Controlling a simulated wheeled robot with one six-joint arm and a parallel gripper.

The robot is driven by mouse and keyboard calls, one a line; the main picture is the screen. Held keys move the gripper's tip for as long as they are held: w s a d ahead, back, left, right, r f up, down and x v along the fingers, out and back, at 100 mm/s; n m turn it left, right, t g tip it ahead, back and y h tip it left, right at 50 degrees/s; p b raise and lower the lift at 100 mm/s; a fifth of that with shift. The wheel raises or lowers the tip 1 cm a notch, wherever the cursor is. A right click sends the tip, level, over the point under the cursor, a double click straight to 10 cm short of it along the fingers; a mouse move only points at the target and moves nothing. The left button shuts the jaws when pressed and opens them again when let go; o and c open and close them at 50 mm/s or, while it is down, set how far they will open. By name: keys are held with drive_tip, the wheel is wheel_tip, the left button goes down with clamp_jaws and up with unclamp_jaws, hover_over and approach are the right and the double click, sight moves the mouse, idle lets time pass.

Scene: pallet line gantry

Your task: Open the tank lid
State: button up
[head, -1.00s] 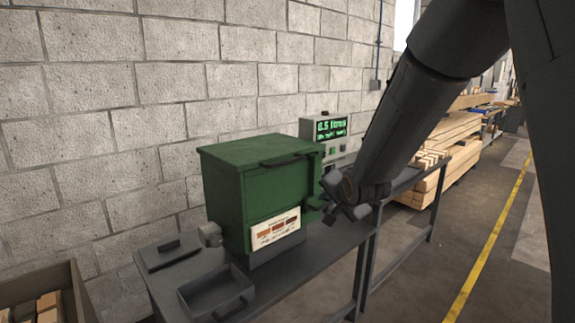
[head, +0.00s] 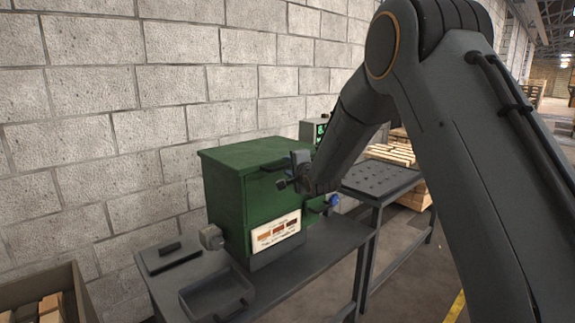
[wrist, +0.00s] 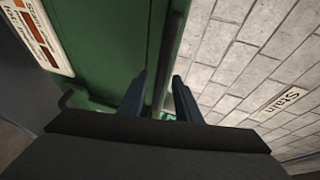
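The green tank (head: 235,205) stands on the dark bench, with its lid (head: 245,152) lying flat and closed on top. My gripper (head: 292,172) is at the upper front edge of the tank and hides much of the lid's dark handle (head: 268,168). In the wrist view my gripper (wrist: 160,95) is open, with its two fingers apart. The dark handle bar (wrist: 170,45) runs between the fingers in the picture; I cannot tell whether they touch it. A label with coloured swatches (head: 276,231) is on the tank's front.
An empty shallow tray (head: 215,296) and a flat dark plate with a grip (head: 170,257) lie on the bench's left. A display box (head: 308,131) is behind the tank, partly hidden. The block wall (head: 120,90) is close behind. A wooden-block bin (head: 75,290) is at lower left.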

drive_tip(key=shift+w+a+f, duration=0.1)
drive_tip(key=shift+w+a, duration=0.05)
drive_tip(key=shift+w, duration=0.3)
clamp_jaws()
